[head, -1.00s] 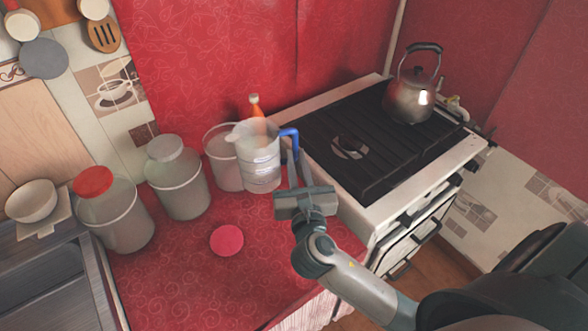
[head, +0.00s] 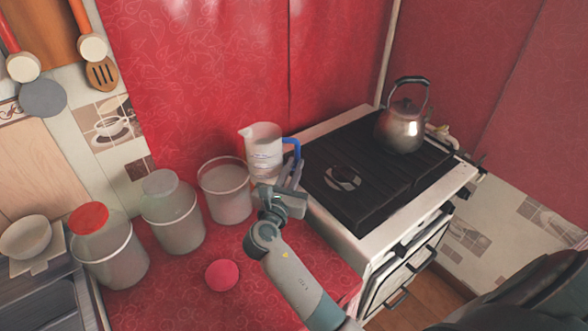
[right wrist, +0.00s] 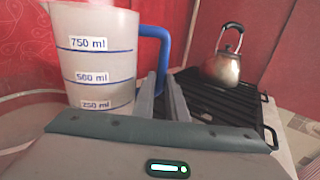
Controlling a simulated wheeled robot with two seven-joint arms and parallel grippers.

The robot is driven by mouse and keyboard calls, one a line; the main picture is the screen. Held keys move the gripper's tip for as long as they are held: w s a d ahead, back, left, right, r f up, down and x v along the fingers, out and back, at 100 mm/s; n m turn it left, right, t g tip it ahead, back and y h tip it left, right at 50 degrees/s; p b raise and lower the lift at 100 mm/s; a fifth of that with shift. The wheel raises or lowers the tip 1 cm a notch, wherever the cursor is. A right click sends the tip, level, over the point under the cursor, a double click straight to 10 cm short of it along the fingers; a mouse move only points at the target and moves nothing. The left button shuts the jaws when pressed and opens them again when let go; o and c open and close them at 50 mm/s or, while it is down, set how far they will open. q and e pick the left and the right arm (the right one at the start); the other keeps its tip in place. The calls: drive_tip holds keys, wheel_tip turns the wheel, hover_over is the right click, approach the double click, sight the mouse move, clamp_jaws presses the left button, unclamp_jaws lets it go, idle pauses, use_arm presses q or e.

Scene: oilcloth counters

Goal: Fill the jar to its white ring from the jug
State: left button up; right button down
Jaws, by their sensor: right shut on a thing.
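The measuring jug (head: 262,150) is pale and translucent, with a blue handle and a spout facing left. My right gripper (head: 286,184) is shut on the blue handle. The jug looks upright and raised, just right of the open jar (head: 226,196). In the right wrist view the jug (right wrist: 100,60) shows blue lines marked 750, 500 and 250 ml; I cannot tell its liquid level. The fingers (right wrist: 164,98) are at the handle, and part of the jar's rim (right wrist: 30,98) shows at left. The jar is clear with a pale band; its fill is unclear. My left gripper is out of view.
A grey-lidded jar (head: 172,215) and a red-lidded jar (head: 108,250) stand left of the open jar. A pink round piece (head: 222,275) lies on the red oilcloth (head: 180,300). The stove (head: 350,165) with a kettle (head: 402,125) is at right.

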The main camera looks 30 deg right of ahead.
drive_tip(key=shift+r, duration=0.15)
drive_tip(key=shift+w+a+r+n+t, duration=0.15)
drive_tip(key=shift+a+r+n, duration=0.05)
drive_tip(key=shift+n, duration=0.65)
drive_tip(key=shift+w+a+r+n+t, duration=0.15)
drive_tip(key=shift+a+r+n, duration=0.1)
drive_tip(key=shift+n, duration=0.65)
drive_tip(key=shift+w+a+r+n+t, duration=0.1)
drive_tip(key=shift+w+a+r+n, duration=0.1)
drive_tip(key=shift+n, duration=0.65)
drive_tip(key=shift+p, duration=0.35)
drive_tip(key=shift+w+a+r+n+p, duration=0.1)
drive_tip(key=shift+a+r+n+p, duration=0.3)
drive_tip(key=shift+p, duration=0.65)
drive_tip(key=shift+d+r, duration=0.1)
drive_tip(key=shift+d, duration=0.05)
drive_tip(key=shift+r+n+p, duration=0.4)
drive_tip(key=shift+r+p, duration=0.2)
drive_tip(key=shift+p, duration=0.6)
drive_tip(key=shift+w, duration=0.1)
